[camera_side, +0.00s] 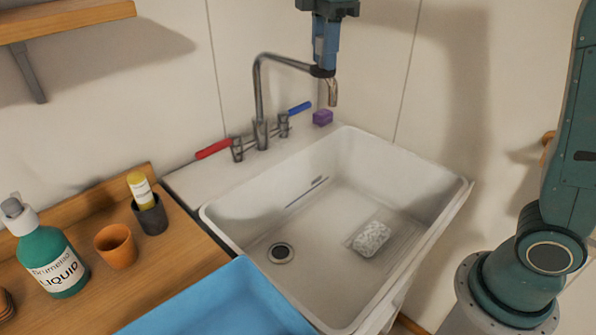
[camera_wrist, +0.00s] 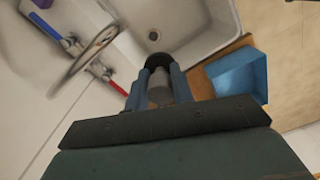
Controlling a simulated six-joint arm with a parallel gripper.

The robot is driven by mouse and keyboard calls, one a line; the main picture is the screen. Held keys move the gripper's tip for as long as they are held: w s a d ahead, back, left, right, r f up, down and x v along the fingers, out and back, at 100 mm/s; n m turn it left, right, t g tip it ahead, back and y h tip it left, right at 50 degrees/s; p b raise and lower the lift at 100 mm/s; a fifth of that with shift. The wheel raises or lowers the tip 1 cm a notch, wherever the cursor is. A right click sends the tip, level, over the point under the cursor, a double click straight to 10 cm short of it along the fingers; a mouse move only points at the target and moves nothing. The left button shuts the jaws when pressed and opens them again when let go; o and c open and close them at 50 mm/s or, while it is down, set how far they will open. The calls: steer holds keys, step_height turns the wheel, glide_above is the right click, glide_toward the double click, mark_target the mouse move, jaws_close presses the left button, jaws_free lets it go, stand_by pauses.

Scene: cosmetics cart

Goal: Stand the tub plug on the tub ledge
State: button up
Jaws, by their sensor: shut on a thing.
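In the side view my gripper (camera_side: 325,62) points down, high over the back of the white tub, by the tap spout. A dark plug (camera_side: 322,72) shows at its fingertips. In the wrist view my gripper (camera_wrist: 159,82) is shut on the plug (camera_wrist: 158,62), which has a black end and a grey body between the blue fingers. The plug is held in the air, apart from the tub ledge (camera_side: 192,182), the pale strip behind the basin. The plug's far end is hard to make out.
The tap (camera_side: 260,95) with red (camera_side: 213,149) and blue (camera_side: 299,108) handles rises from the ledge. A purple block (camera_side: 322,117) sits at the ledge's right. The basin holds a speckled sponge (camera_side: 371,239) and a drain (camera_side: 281,253). A blue bin (camera_side: 225,303) stands in front.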

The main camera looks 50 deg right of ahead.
mark_target(316, 69)
steer(key=shift+n, duration=0.3)
steer(key=r, duration=0.1)
steer(key=a+r, duration=0.1)
steer(key=r, duration=0.3)
steer(key=shift+w+a+r, duration=0.1)
steer(key=shift+w+a, duration=0.1)
steer(key=shift+w, duration=0.1)
steer(key=w+a+f+m, duration=0.4)
steer(key=w+f+m, duration=0.2)
steer(key=w+f, duration=0.6)
steer(key=w+a+f+m, duration=0.1)
steer(key=w+f+m, duration=0.1)
steer(key=f, duration=0.4)
steer(key=w+a+f+m, duration=0.2)
steer(key=w+f, duration=0.3)
steer(key=f, duration=0.2)
steer(key=w+a+f+m, duration=0.2)
steer(key=w+f, duration=0.1)
steer(key=f, duration=0.3)
steer(key=shift+w+f+m, duration=0.25)
steer(key=shift+f+m, duration=0.05)
steer(key=shift+f, duration=0.05)
steer(key=shift+w+a+f+n, duration=0.15)
steer(key=shift+w+a+n, duration=0.15)
steer(key=shift+a+n, duration=0.15)
steer(key=shift+f, duration=1.5)
steer(key=shift+f, duration=0.2)
